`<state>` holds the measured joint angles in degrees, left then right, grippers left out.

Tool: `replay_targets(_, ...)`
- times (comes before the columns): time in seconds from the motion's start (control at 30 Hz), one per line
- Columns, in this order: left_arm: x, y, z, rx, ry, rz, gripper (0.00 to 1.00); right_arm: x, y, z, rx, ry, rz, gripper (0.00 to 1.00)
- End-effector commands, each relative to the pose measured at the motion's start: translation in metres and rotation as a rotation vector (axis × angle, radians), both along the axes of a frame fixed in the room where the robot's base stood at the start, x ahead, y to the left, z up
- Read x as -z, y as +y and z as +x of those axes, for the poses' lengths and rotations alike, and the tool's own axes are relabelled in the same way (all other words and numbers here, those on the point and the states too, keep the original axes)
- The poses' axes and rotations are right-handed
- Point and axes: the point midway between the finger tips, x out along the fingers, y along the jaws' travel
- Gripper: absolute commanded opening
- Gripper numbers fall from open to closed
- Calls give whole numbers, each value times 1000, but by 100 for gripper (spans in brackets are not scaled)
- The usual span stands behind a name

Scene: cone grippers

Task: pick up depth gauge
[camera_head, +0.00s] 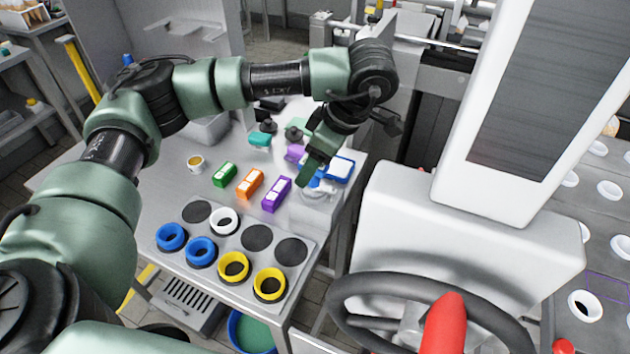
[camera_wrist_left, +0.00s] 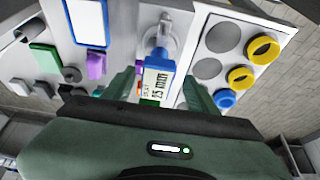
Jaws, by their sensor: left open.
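The depth gauge (camera_wrist_left: 157,80) is a blue tool with a white digital display. It shows near the middle of the left wrist view, and a small blue part of it shows in the head view (camera_head: 316,183). My left gripper (camera_wrist_left: 160,94) is open, with one green finger on each side of the gauge. I cannot tell whether the fingers touch it. In the head view the left gripper (camera_head: 309,170) hangs over the right side of the table and hides much of the gauge. My right gripper is not in view.
A blue-rimmed tray (camera_head: 343,168) lies close beside the gripper. Purple (camera_head: 276,195), orange (camera_head: 249,184) and green (camera_head: 224,175) boxes stand to the left. A panel (camera_head: 215,270) with blue, yellow and white rings is in front. A white machine (camera_head: 450,230) stands right.

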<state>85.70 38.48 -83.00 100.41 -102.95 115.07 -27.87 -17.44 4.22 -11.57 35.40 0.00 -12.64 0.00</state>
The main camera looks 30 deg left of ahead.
Motion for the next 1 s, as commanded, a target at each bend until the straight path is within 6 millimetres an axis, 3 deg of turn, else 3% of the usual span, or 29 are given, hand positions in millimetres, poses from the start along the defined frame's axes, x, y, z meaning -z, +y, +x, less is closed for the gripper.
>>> replay_targets(0.07,10,4,2,-3,5,2,58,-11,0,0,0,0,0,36)
replay_targets(0.23,31,11,2,-2,4,1,58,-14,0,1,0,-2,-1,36)
replay_targets(0.5,35,12,3,0,1,-1,58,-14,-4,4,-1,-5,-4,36)
replay_targets(0.73,35,12,3,0,1,-1,0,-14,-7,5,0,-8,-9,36)
replay_targets(1.0,34,12,3,-1,0,-1,0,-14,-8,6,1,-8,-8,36)
